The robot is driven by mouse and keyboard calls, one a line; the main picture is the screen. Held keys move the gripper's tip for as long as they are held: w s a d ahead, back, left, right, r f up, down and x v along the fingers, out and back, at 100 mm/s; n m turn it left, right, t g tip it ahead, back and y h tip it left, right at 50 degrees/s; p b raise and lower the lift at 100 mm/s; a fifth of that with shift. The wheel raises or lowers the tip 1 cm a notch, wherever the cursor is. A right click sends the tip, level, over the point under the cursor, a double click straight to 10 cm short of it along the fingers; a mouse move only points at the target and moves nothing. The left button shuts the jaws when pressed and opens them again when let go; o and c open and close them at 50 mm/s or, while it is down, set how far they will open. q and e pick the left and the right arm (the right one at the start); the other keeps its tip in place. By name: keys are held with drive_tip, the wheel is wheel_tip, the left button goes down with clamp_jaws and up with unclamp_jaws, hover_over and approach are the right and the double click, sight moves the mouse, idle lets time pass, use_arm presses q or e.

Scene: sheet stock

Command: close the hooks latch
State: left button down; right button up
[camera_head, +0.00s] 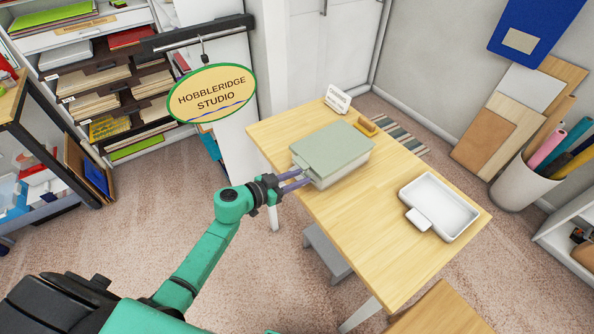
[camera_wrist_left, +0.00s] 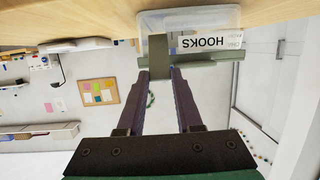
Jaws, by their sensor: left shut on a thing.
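The hooks box (camera_head: 352,172) stands on the wooden table with its grey-green lid (camera_head: 332,148) on top. In the left wrist view, which is upside down, the translucent box (camera_wrist_left: 190,18) carries a white label reading HOOKS (camera_wrist_left: 212,42). A grey-green latch tab (camera_wrist_left: 159,56) sticks out beside the label at the lid's edge. My left gripper (camera_head: 306,178) reaches the box's left side from the left. In the wrist view its fingers (camera_wrist_left: 160,74) are shut on the latch. The latch's hinge and catch are too small to make out. My right gripper is out of view.
A white tray (camera_head: 408,189) lies at the table's right, with a small white piece at its near edge. A white card (camera_head: 337,99) and a wooden block (camera_head: 365,126) stand behind the box. The table (camera_head: 378,240) is clear in front.

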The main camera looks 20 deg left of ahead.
use_arm(q)
drive_tip(key=c, duration=0.6)
unclamp_jaws()
drive_tip(key=shift+o, duration=0.2)
drive_tip(key=b+v, duration=0.1)
drive_tip(key=v, duration=1.3)
drive_tip(key=shift+s+a+b, duration=0.2)
drive_tip(key=shift+b, duration=0.1)
drive_tip(key=shift+c, duration=0.3)
